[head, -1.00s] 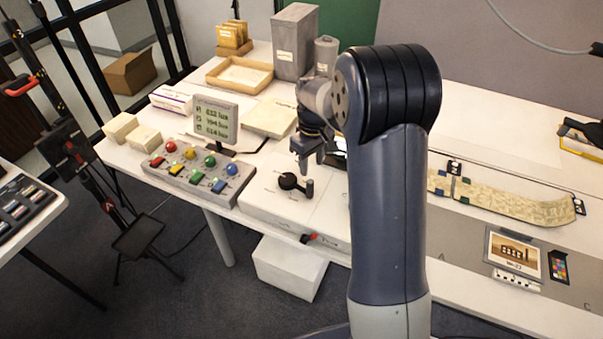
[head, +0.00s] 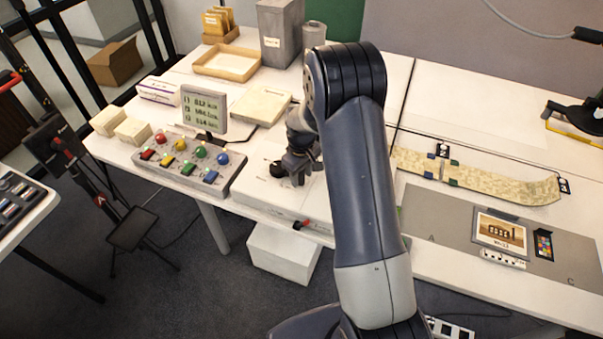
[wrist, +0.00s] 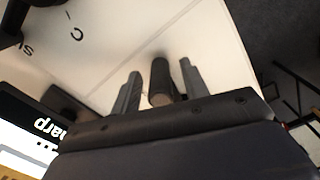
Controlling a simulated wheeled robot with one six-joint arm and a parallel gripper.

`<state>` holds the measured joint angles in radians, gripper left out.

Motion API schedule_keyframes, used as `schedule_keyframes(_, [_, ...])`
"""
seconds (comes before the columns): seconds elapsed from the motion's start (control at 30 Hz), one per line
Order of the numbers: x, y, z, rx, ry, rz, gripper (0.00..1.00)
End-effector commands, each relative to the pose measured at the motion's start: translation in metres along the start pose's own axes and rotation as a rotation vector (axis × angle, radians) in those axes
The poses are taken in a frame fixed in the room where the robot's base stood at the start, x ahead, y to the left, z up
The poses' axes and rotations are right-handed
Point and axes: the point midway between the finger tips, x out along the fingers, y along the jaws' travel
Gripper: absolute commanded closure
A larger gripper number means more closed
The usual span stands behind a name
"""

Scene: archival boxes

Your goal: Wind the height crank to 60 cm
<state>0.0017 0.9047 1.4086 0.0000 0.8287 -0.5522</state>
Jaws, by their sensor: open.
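The black crank (head: 277,169) sits on a low white box at the table's front edge, partly hidden by my gripper in the head view. My gripper (head: 298,181) is low over its right side, fingers pointing down. In the wrist view, a dark upright cylindrical knob (wrist: 160,78), which looks like the crank handle, stands between the two grey fingers of my gripper (wrist: 160,88). The fingers are open, with a visible gap on each side of the knob. A black part of the crank (wrist: 10,22) shows at the upper left. No height reading is legible.
A control panel (head: 190,170) with coloured buttons and a small display (head: 205,110) stand left of the crank. A red-tipped lever (head: 301,225) is on the box's front edge.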

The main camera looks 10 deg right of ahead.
Motion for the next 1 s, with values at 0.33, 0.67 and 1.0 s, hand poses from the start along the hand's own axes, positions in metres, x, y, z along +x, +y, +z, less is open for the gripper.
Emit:
schedule_keyframes(0.33, [-0.0003, 0.0, -0.0001, 0.0, 0.0, 0.0, 0.72])
schedule_keyframes(0.67, [-0.0005, 0.0001, -0.0001, 0.0, 0.0, 0.0, 0.99])
schedule_keyframes(1.0, [0.0001, 0.0023, -0.0005, -0.021, 0.001, 0.001, 1.0])
